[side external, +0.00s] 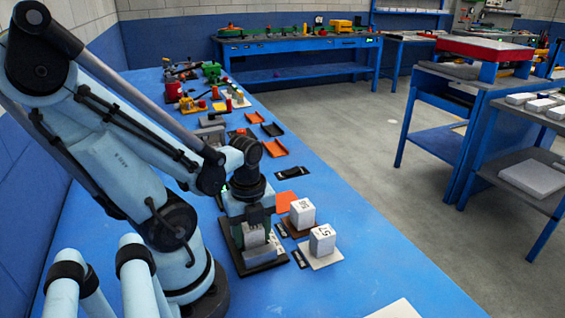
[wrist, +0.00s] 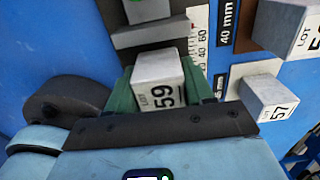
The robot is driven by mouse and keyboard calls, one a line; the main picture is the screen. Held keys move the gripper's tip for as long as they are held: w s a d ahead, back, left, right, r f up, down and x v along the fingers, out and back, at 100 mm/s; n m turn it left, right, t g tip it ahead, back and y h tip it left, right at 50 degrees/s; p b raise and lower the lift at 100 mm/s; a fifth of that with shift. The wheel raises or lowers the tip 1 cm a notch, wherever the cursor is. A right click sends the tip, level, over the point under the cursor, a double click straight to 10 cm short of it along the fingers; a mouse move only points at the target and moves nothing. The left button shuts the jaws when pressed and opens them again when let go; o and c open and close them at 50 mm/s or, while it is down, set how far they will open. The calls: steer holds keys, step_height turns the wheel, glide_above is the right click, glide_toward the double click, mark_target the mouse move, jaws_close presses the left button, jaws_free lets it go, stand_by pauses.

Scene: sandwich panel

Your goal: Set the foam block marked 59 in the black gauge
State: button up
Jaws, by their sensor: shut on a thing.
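The grey foam block marked 59 (wrist: 160,88) is between the green fingers of my gripper (wrist: 162,90) in the wrist view, its marked face showing. In the side view my gripper (side external: 256,226) points down over the black gauge (side external: 236,259), shut on the block (side external: 255,238). The gauge has a dark base, grey jaw pieces and a white scale (wrist: 198,38). The grey jaw (wrist: 150,36) lies just beyond the block in the wrist view. I cannot tell whether the block touches the gauge base; my gripper hides part of it.
A second block (side external: 302,214) stands on a brown card, and a block marked 57 (side external: 322,240) on a pale card, both close right of the gauge. Black labels, one reading 40 mm (wrist: 227,22), lie beside them. Orange trays (side external: 275,148) and tools lie farther back.

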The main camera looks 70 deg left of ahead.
steer(key=o, duration=1.1)
steer(key=shift+o, duration=0.4)
steer(key=shift+o, duration=1.3)
steer(key=shift+r, duration=0.1)
steer(key=shift+r, duration=4.15)
